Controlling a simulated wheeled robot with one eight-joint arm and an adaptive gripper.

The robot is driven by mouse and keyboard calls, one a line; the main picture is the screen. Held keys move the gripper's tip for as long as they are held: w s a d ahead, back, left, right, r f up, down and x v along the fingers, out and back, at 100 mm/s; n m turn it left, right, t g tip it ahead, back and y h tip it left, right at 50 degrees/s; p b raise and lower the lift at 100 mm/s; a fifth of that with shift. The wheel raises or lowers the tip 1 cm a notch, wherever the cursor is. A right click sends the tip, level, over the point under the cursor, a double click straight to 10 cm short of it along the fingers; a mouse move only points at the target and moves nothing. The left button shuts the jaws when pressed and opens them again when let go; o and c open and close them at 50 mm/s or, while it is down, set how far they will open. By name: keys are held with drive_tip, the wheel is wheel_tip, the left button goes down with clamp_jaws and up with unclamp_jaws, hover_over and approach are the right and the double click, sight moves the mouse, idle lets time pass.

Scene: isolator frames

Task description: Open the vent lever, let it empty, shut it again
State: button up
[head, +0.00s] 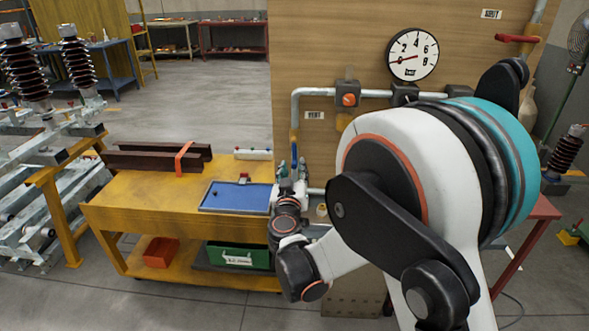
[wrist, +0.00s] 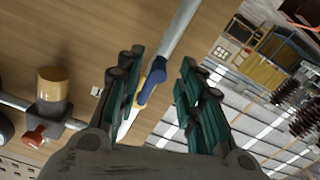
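The vent lever (head: 295,153) has a blue grip and hangs on the vertical pipe below the VENT label (head: 314,115). In the wrist view the blue lever (wrist: 151,82) with its yellow part appears roughly in line with the grey pipe (wrist: 181,30). My gripper (wrist: 158,80) is open, its dark green fingers on either side of the lever, with gaps showing. In the head view my gripper (head: 292,176) is small and partly hidden by my wrist. The gauge (head: 413,54) has its red needle pointing left, near the low end.
A yellow bench (head: 150,215) with a blue tray (head: 236,197) stands left of the panel. An orange-red knob (head: 348,99) sits on the horizontal pipe; a red lever (head: 516,38) is at the upper right. My arm covers much of the panel's right side.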

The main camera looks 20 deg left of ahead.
drive_tip(key=shift+x, duration=1.5)
